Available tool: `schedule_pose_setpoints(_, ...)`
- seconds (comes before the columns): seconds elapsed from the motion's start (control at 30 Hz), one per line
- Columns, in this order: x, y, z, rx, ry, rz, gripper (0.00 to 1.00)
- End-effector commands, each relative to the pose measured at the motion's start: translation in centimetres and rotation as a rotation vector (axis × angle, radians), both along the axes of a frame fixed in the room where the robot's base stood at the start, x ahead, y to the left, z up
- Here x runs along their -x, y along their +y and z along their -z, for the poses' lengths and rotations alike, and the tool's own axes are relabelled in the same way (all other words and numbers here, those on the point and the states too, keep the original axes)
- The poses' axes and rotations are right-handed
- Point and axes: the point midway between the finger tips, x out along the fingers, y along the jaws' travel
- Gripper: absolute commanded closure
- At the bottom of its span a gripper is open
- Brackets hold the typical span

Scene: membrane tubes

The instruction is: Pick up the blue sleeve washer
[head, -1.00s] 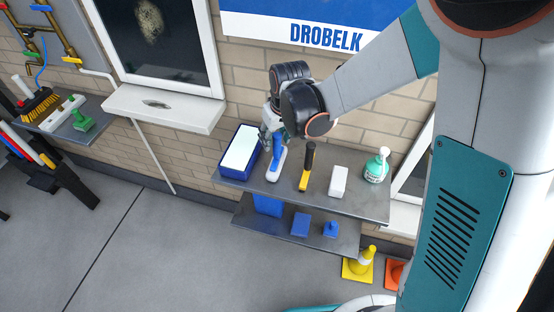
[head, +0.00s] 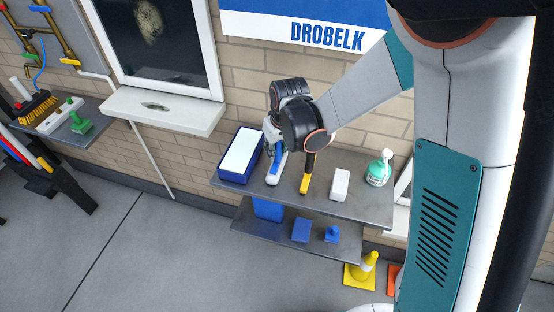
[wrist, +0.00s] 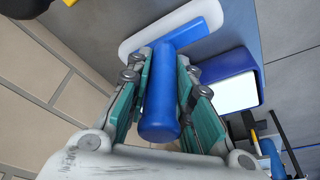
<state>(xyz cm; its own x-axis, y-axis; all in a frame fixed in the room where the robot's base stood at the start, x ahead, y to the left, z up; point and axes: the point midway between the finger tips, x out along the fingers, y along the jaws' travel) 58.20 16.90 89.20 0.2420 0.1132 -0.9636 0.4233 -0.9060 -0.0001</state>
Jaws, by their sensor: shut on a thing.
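The blue sleeve washer (head: 275,171) has a blue upright handle and a white pad. It stands on the upper grey shelf, beside a blue-rimmed box. In the wrist view its blue handle (wrist: 160,105) runs between the teal-padded fingers, with the white pad beyond. My gripper (head: 272,145) comes down on the handle from above; in the wrist view my gripper (wrist: 167,62) is shut on it, a finger on either side. In the head view the fingers partly hide the handle. The pad appears to rest on the shelf.
The blue box with a white top (head: 239,155) is close on the left. A yellow tool with a dark handle (head: 306,183), a white block (head: 340,185) and a green-and-white bottle (head: 380,169) stand to the right. Blue items sit on the lower shelf (head: 285,236). Brick wall is behind.

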Motion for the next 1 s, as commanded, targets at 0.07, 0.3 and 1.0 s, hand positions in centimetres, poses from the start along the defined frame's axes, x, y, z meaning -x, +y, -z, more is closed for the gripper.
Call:
schedule_pose_setpoints(0.07, 0.0, 0.0, 0.0, 0.0, 0.0, 0.0, 1.0)
schedule_pose_setpoints(0.3, 0.0, 0.0, -1.1, 0.0, 0.0, 0.0, 1.0)
schedule_pose_setpoints(1.0, 0.0, 0.0, -17.1, 0.0, 0.0, 0.0, 1.0)
